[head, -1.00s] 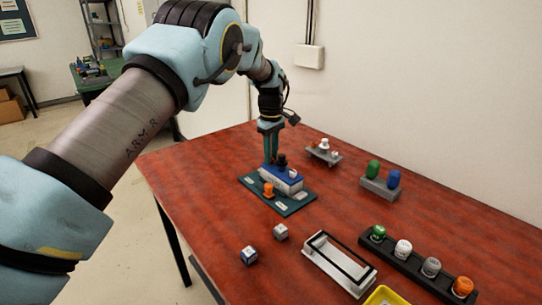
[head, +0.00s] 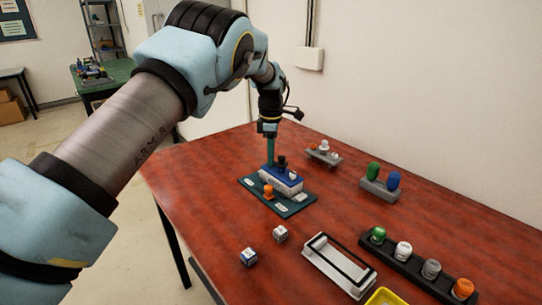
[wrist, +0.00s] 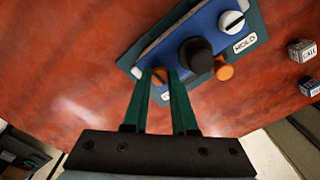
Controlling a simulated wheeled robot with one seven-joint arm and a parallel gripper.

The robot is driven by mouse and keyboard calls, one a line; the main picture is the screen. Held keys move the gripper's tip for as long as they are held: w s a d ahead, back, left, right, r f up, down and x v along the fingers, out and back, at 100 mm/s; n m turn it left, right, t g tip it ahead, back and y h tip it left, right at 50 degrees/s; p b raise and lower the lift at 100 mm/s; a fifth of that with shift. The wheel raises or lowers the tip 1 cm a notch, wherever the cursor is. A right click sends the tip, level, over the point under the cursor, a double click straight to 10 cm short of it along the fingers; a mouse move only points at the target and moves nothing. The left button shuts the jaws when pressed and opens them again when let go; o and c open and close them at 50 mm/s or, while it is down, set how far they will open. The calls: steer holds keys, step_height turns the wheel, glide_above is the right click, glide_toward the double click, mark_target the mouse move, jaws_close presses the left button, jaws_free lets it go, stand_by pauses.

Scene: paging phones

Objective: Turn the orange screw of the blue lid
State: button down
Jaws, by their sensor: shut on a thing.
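The blue lid (head: 286,180) sits on a light block on a dark green base plate (head: 292,208). In the wrist view the lid (wrist: 212,17) carries a slotted orange screw (wrist: 160,74) at one end and a slotted white screw (wrist: 232,22) at the other. A black knob (wrist: 196,56) stands between them. My gripper (wrist: 161,78) has its two green fingers either side of the orange screw, shut on it. In the head view my gripper (head: 270,164) points down at the lid's far left end and hides that screw.
An orange knob (head: 268,191) stands on the base plate beside the lid. Two lettered cubes (head: 249,256), a white tray (head: 322,276) and a black rack of coloured caps (head: 409,257) lie nearer. Small grey stands (head: 380,188) are to the right. Red table is clear between.

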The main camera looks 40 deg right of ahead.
stand_by(0.4)
steer(key=c, duration=0.7)
jaws_free()
step_height(320, 180, up, 11)
steer(key=b, duration=0.2)
steer(key=shift+b, duration=0.4)
steer(key=shift+w+a+f, duration=0.1)
